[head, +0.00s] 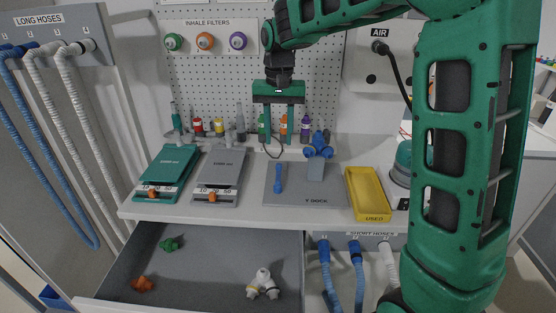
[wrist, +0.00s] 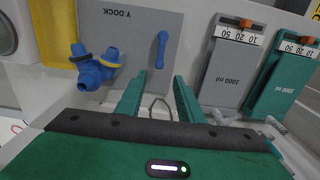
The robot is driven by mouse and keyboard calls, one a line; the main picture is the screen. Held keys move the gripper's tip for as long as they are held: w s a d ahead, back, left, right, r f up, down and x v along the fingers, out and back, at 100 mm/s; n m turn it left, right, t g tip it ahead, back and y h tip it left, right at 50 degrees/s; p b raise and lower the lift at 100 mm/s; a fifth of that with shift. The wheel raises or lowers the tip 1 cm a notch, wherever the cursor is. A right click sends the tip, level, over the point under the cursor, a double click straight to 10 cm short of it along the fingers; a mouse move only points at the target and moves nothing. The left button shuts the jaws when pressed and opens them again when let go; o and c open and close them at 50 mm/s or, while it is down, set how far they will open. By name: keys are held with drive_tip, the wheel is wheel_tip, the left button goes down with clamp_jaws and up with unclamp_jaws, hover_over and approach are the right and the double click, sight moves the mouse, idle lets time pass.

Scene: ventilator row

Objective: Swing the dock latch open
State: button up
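The grey Y DOCK board (head: 340,198) lies on the bench. A blue lever, which looks like the dock latch (head: 278,177), sits on its left part, pointing roughly front to back. It also shows in the wrist view (wrist: 161,50), beyond my fingertips.
A yellow USED tray (head: 368,194) stands right of the board. A grey (head: 219,175) and a green (head: 167,172) scale-marked panel lie to its left. The open drawer (head: 210,255) below holds several fittings. Bottles stand along the pegboard (head: 215,85) behind my gripper.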

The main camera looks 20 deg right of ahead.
sight(279, 164)
wheel_tip(279, 164, down, 8)
drive_tip(key=shift+f, duration=0.25)
clamp_jaws()
